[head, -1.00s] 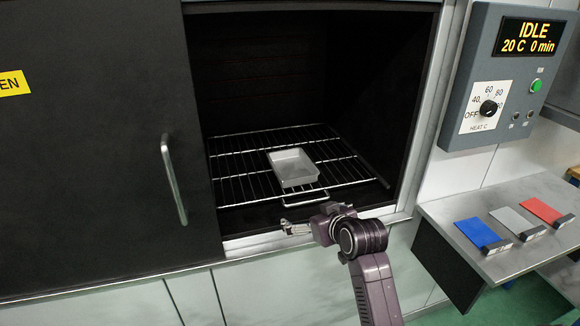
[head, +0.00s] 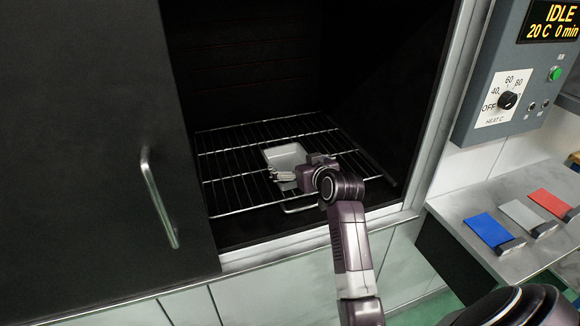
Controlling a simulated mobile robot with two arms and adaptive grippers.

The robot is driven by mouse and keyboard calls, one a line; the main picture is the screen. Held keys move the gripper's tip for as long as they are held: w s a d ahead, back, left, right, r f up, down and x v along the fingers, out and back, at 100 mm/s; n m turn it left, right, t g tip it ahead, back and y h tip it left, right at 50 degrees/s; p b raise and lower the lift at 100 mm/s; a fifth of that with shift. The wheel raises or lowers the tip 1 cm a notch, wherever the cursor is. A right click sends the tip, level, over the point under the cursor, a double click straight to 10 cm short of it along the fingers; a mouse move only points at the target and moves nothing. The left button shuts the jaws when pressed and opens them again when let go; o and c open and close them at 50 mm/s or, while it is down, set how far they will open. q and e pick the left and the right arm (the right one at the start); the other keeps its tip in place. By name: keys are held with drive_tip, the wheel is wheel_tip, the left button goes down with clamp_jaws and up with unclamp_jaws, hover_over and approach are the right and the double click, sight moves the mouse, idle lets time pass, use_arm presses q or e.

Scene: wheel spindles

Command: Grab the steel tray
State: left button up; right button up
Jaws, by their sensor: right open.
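The steel tray (head: 283,155) is a small, shallow, light grey tray on the wire rack inside the oven chamber. My right gripper (head: 278,176) is inside the oven opening at the tray's near side, with its fingers pointing left. It is open and covers part of the tray's near edge. I cannot tell whether the fingers touch the tray. My left gripper is not in view.
The wire rack (head: 235,165) has a front handle loop (head: 300,208). A dark sliding door (head: 80,150) with a vertical handle (head: 158,200) stands left of the opening. A control box (head: 515,85) and a shelf with blue (head: 490,229), grey and red cards are at right.

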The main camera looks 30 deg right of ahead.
sight(290, 169)
drive_tip(key=p+x, duration=0.1)
drive_tip(key=x, duration=0.3)
drive_tip(key=shift+w+f, duration=0.1)
drive_tip(key=shift+f, duration=0.15)
drive_tip(key=shift+c, duration=0.4)
drive_tip(key=c, duration=0.5)
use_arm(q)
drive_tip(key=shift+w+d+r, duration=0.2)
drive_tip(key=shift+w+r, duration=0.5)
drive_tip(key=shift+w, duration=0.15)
use_arm(e)
drive_tip(key=c, duration=0.6)
